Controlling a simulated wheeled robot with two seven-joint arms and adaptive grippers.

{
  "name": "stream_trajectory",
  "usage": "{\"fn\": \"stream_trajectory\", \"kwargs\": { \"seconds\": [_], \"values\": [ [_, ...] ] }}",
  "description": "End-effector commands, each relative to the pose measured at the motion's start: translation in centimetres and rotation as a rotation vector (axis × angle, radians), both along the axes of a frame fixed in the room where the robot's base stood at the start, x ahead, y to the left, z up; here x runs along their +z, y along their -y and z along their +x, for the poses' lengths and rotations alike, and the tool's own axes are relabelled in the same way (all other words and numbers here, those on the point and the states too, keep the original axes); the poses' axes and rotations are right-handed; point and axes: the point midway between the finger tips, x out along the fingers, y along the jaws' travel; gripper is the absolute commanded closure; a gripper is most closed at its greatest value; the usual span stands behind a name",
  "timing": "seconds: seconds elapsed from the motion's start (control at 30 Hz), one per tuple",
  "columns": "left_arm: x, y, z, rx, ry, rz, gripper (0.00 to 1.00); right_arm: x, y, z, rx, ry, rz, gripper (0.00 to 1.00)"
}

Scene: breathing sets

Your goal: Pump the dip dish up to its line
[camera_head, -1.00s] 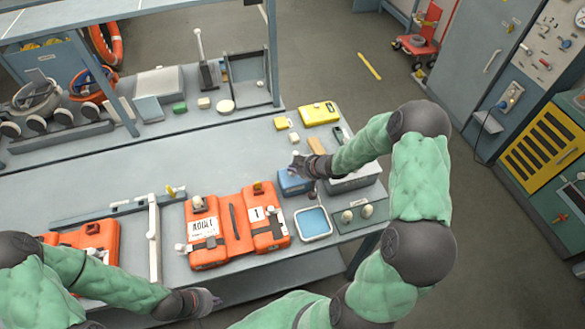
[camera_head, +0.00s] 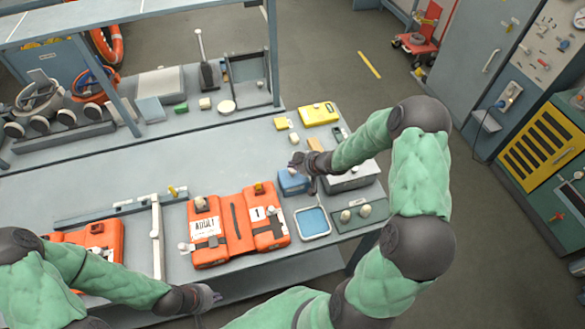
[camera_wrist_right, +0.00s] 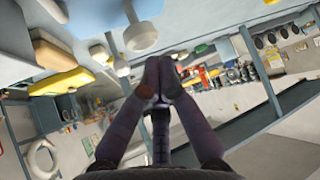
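The dip dish (camera_head: 312,223) is a pale square-rimmed tray with blue liquid, near the table's front right edge. Its line is too small to make out. A blue box (camera_head: 292,183), perhaps the pump, stands just behind it, partly hidden by my right gripper (camera_head: 304,166). In the right wrist view, the right gripper's fingers (camera_wrist_right: 160,80) meet at the tips with nothing visible between them. A white knob on a stem (camera_wrist_right: 140,36) shows just beyond them. My left gripper (camera_head: 208,298) hangs near the table's front edge, apart from the dish; its finger opening is unclear.
An orange life vest (camera_head: 236,228) lies left of the dish. A green panel with two pale knobs (camera_head: 361,216) and a grey box (camera_head: 350,177) are at its right. A yellow case (camera_head: 319,114) lies farther back. The table's middle left is clear.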

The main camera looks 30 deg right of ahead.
Motion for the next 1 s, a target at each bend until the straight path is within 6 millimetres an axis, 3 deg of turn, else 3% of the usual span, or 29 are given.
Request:
{"fn": "stream_trajectory", "kwargs": {
  "seconds": [0.7,1.0],
  "values": [
    [5.0,0.0,0.0,0.0,0.0,0.0,1.0,5.1,0.0,0.1,0.0,0.001,-0.001,1.0],
    [4.9,0.0,0.0,0.0,0.0,0.0,1.0,5.0,0.0,0.0,-0.001,0.001,0.0,1.0]
  ]
}}
